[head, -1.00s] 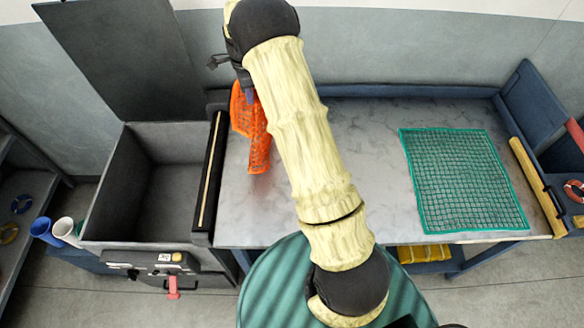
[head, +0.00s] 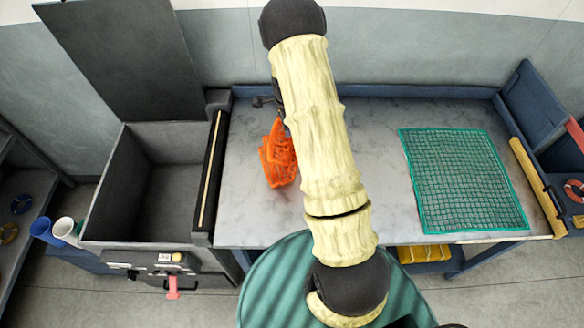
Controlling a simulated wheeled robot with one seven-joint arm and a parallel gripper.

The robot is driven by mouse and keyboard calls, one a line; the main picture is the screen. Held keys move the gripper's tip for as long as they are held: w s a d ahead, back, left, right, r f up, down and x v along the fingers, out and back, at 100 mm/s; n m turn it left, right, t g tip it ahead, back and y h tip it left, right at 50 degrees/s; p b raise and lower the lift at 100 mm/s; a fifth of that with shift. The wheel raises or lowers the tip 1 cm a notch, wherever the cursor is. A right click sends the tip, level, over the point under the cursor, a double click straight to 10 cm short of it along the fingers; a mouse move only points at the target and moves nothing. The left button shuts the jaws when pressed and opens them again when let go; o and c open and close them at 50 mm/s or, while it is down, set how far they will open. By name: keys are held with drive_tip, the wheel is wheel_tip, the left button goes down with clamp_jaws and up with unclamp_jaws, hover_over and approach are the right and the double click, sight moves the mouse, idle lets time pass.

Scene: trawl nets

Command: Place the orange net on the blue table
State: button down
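The orange net (head: 279,158) hangs bunched and upright over the left part of the blue table (head: 370,130), which has a grey metal top and a blue frame. Its upper end is at my gripper (head: 270,103), which is mostly hidden behind my arm. The fingertips do not show clearly, but the net has moved along with the gripper, so it appears held. I cannot tell whether the net's lower end touches the tabletop.
A green net (head: 463,180) lies flat on the table's right side. An open grey bin (head: 105,190) with a raised lid stands at the left. A yellow bar (head: 535,185) runs along the table's right edge. The tabletop between the nets is clear.

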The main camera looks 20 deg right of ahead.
drive_tip(key=s+d+f, duration=0.4)
drive_tip(key=f, duration=0.1)
drive_tip(key=s+d+f, duration=0.4)
drive_tip(key=d+f, duration=0.1)
drive_tip(key=f, duration=0.1)
drive_tip(key=s+d+f, duration=0.4)
drive_tip(key=s+f, duration=0.1)
drive_tip(key=f, duration=0.1)
drive_tip(key=shift+d, duration=0.2)
drive_tip(key=c, duration=1.2)
unclamp_jaws()
drive_tip(key=shift+s+d+r+p, duration=0.15)
drive_tip(key=shift+r+p, duration=0.1)
drive_tip(key=shift+r, duration=0.25)
drive_tip(key=shift+s+d+r+p, duration=0.15)
drive_tip(key=shift+r+p, duration=0.15)
drive_tip(key=shift+r, duration=0.2)
drive_tip(key=shift+s+d+r+p, duration=0.15)
drive_tip(key=shift+r+p, duration=0.1)
drive_tip(key=shift+r, duration=0.25)
